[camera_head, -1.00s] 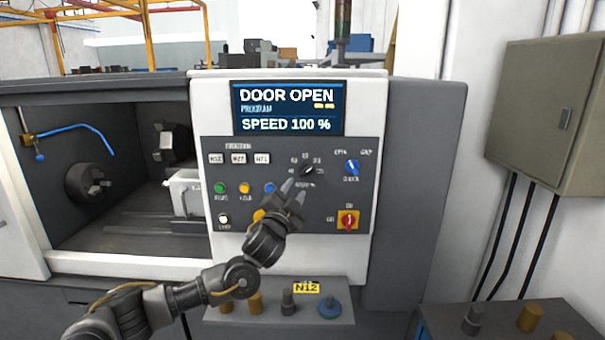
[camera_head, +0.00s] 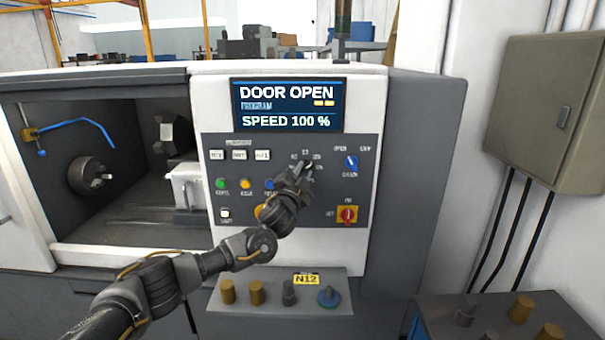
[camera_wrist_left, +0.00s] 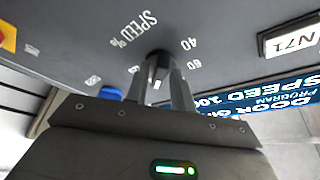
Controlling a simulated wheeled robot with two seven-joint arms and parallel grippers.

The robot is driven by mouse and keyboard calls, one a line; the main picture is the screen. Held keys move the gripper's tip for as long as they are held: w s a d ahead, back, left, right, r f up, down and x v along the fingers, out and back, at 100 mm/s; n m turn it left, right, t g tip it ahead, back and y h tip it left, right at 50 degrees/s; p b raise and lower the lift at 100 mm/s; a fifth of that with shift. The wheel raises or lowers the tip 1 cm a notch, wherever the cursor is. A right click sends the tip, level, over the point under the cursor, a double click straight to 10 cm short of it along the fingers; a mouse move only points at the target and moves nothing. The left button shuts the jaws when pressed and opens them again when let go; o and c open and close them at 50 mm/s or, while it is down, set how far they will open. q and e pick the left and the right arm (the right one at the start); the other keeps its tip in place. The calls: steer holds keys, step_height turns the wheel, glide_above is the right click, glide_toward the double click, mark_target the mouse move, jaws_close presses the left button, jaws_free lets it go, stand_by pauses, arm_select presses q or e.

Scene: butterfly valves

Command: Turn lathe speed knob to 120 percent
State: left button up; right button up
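The speed knob (camera_wrist_left: 158,62) is a dark round knob with printed speed numbers around it, seen in the left wrist view. In the head view it is mostly hidden behind my left gripper (camera_head: 303,170) on the machine's control panel (camera_head: 260,208). My left gripper's two fingers (camera_wrist_left: 158,92) are apart, one on each side of the knob; I cannot tell whether they touch it. The display (camera_head: 287,107) reads "DOOR OPEN" and "SPEED 100 %". My right gripper is not in view.
A blue selector (camera_head: 351,163) and a red switch on a yellow plate (camera_head: 347,215) are right of the knob. Coloured buttons (camera_head: 245,184) lie to its left. A shelf with pegs (camera_head: 288,305) juts out below the panel. The lathe's open bay (camera_head: 120,190) is at the left.

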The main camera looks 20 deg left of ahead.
arm_select(q)
jaws_close()
steer(key=shift+m, duration=0.5)
steer(key=m, duration=0.2)
steer(key=m+g+h, duration=0.1)
steer(key=m, duration=0.1)
steer(key=shift+a+r+g, duration=0.1)
steer(key=shift+r+g, duration=0.1)
steer(key=shift+g, duration=0.1)
steer(key=m+g, duration=0.1)
steer(key=m, duration=0.1)
steer(key=m+g, duration=0.1)
steer(key=m, duration=0.2)
steer(key=shift+r, duration=0.2)
steer(key=shift+m, duration=0.3)
steer(key=shift+o, duration=1.5)
jaws_free()
